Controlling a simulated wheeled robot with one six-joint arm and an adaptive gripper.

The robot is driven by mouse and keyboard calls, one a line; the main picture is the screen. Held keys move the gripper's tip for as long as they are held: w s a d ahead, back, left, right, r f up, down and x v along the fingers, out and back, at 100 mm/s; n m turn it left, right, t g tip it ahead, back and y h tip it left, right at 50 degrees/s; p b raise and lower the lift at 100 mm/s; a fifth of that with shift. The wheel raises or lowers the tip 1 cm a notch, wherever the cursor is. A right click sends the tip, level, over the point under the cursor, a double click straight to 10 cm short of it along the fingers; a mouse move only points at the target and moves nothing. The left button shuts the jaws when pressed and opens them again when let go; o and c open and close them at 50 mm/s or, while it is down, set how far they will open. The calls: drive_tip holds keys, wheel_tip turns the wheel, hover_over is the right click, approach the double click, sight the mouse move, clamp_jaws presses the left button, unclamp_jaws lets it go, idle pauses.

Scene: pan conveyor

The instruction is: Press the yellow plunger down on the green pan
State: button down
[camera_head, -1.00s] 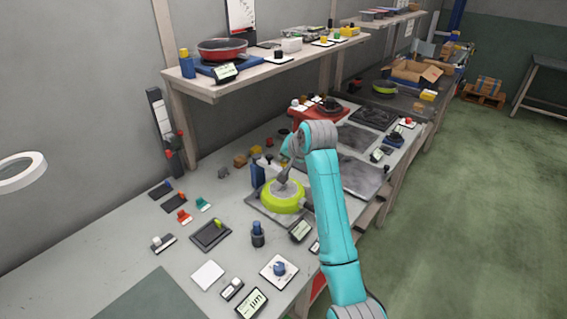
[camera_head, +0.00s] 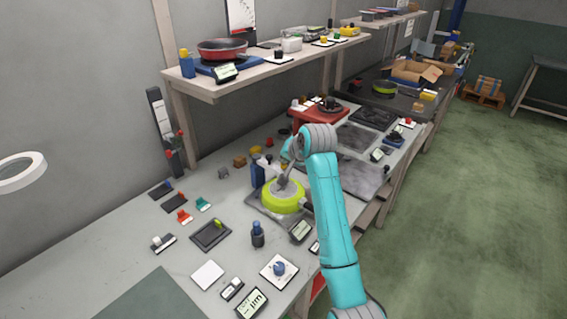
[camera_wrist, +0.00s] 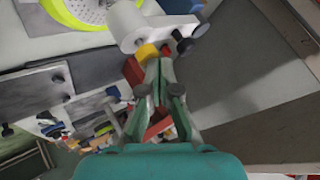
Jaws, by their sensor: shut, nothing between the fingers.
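The green pan (camera_head: 284,195) stands on a dark plate on the workbench in the head view. In the wrist view part of its green rim (camera_wrist: 75,14) shows at the top left, beside a white cylinder (camera_wrist: 132,24). A small yellow piece (camera_wrist: 147,52), which looks like the plunger, lies just beyond my fingertips in the wrist view. I cannot tell whether they touch it.
A dark blue bottle (camera_head: 257,172) stands close behind the pan. A small display (camera_head: 301,231) and a blue knob plate (camera_head: 279,269) lie in front. A red stand (camera_head: 318,114) is farther back. A shelf (camera_head: 215,88) overhangs the back.

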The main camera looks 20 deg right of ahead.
drive_tip(key=shift+s+f, duration=0.15)
drive_tip(key=shift+f, duration=0.9)
idle(0.8)
drive_tip(key=shift+r, duration=0.1)
drive_tip(key=shift+a+r, duration=0.1)
drive_tip(key=shift+r, duration=1.6)
drive_tip(key=shift+r, duration=2.55)
